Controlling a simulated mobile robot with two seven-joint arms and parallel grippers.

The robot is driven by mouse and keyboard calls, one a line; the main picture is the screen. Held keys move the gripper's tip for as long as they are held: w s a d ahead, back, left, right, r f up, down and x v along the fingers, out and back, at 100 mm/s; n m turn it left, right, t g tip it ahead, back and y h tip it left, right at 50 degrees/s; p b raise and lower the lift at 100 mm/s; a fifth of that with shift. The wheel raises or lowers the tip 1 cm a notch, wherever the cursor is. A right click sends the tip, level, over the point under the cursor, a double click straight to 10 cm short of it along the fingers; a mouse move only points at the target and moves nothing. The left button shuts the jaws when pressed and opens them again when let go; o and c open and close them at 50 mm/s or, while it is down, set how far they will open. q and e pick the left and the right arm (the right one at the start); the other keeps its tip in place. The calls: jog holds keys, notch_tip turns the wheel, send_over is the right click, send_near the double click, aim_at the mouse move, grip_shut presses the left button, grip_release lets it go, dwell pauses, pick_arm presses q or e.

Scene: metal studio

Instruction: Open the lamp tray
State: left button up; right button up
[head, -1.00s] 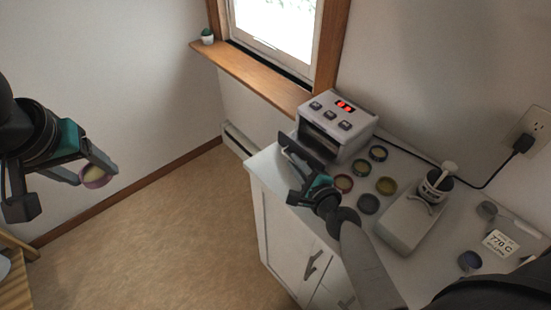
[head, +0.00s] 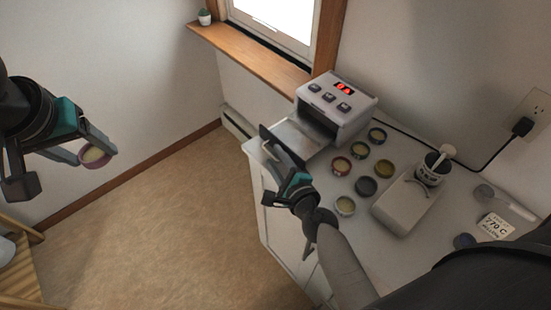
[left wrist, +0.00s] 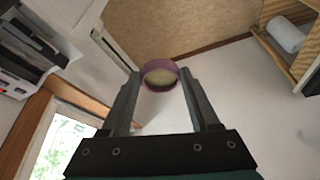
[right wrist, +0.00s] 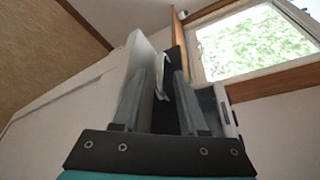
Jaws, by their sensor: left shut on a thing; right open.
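The lamp (head: 345,92) is a pale box with a red display and buttons, at the back of the white cabinet top. Its tray (head: 303,133) sticks out of the front slot, with a dark front panel (head: 283,142) and a light curved handle (head: 273,152). My right gripper (head: 283,163) is at the handle; in the right wrist view the handle (right wrist: 161,78) sits between its open fingers. My left gripper (head: 88,155) is shut on a purple-rimmed round dish (head: 95,156) with pale yellow contents, held away from the cabinet. The dish also shows in the left wrist view (left wrist: 160,75).
Several small round dishes (head: 366,186) stand beside the lamp. A grey device (head: 404,205) with a cup (head: 433,168) and a label card (head: 495,227) are further right. A wooden rack (head: 22,275) is at lower left. The floor between is clear.

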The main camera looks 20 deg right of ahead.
pick_arm(q)
jog(key=shift+f+b, duration=0.65)
pick_arm(e)
jog(key=v, duration=1.2)
jog(key=shift+a, duration=0.1)
jog(key=shift+s, duration=0.1)
